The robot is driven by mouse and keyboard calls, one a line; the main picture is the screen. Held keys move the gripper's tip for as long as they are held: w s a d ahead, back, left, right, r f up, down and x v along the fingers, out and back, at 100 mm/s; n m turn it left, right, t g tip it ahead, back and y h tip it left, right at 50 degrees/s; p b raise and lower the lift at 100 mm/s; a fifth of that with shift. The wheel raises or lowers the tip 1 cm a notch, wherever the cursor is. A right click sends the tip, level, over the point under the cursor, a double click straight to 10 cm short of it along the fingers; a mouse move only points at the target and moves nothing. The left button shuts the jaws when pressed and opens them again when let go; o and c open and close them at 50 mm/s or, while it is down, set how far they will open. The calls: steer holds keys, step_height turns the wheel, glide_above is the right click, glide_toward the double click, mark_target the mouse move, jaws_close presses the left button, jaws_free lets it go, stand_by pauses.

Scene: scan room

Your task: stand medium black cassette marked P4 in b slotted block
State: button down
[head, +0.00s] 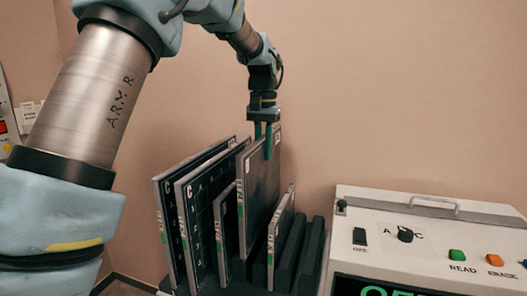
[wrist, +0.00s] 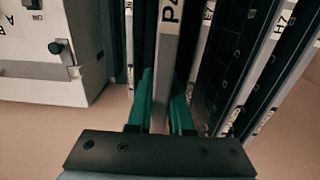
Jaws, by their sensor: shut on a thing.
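The medium black cassette marked P4 (head: 258,195) is upright between my gripper's teal fingers (head: 262,140). In the wrist view its pale edge with the P4 label (wrist: 163,70) runs between the two fingers (wrist: 162,110), shut on it. The black slotted block (head: 312,258) is below, with other cassettes standing in it. The held cassette's front lower corner looks higher than its neighbours' lower corners. Whether its lower edge is in a slot is hard to tell. No letter on the block is readable.
Two larger cassettes (head: 168,220) (head: 188,235) and a small one (head: 222,238) stand left of the held cassette. Another small one (head: 280,240) stands close on its right. Empty slots show at the block's right. A white console (head: 430,215) with buttons stands further right.

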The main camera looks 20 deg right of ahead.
steer(key=shift+r+p, duration=3.15)
steer(key=shift+r, duration=0.55)
